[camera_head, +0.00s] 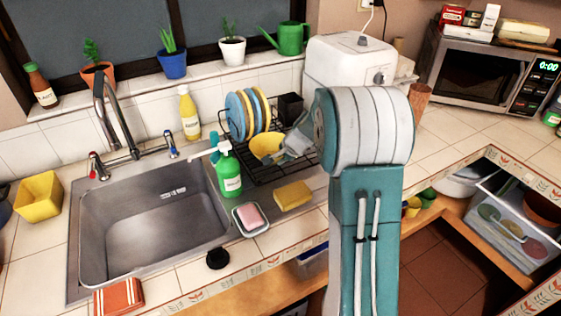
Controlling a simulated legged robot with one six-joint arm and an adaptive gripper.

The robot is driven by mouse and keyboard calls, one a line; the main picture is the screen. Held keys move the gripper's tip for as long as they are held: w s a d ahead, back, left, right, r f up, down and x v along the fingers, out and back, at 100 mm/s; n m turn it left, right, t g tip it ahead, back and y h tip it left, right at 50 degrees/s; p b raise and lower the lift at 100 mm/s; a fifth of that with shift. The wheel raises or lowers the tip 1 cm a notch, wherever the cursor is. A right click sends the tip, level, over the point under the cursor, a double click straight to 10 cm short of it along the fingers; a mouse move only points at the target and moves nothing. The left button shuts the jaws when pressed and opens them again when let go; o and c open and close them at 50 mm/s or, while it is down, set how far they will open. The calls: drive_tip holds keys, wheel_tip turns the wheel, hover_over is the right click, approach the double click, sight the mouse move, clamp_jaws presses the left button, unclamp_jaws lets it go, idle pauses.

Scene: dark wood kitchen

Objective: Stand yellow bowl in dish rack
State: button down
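The yellow bowl (265,146) is at the dish rack (263,172), tilted, in front of the standing plates. My gripper (285,149) is at the bowl's right side, with my arm reaching in from the right. The fingertips overlap the bowl's right edge, and the large arm joint hides part of the rack's right end. I cannot tell whether the fingers are closed on the bowl's rim or only touch it, nor whether the bowl rests on the rack wires. Blue and yellow plates (236,116) stand upright at the rack's back left.
A green soap bottle (229,172) stands close to the rack's left front. A black utensil cup (290,107) is behind. The sink (150,228) is left, and a white appliance (345,62) is behind my arm.

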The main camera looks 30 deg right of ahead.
drive_tip(key=shift+f, duration=0.45)
drive_tip(key=shift+f, duration=0.1)
drive_tip(key=c, duration=0.8)
unclamp_jaws()
drive_tip(key=v, duration=1.2)
drive_tip(key=s+a+r+n, duration=0.6)
drive_tip(key=s+a+r, duration=0.1)
drive_tip(key=s+a, duration=0.45)
drive_tip(key=s+a+n+h, duration=0.1)
drive_tip(key=s+a+n, duration=0.2)
drive_tip(key=s, duration=0.4)
drive_tip(key=s+a+n+h, duration=0.1)
drive_tip(key=s+a+n, duration=0.2)
drive_tip(key=s+n, duration=0.2)
drive_tip(key=s, duration=0.3)
drive_tip(key=shift+s+a+f, duration=0.2)
drive_tip(key=shift+s+f, duration=0.05)
drive_tip(key=shift+f, duration=0.1)
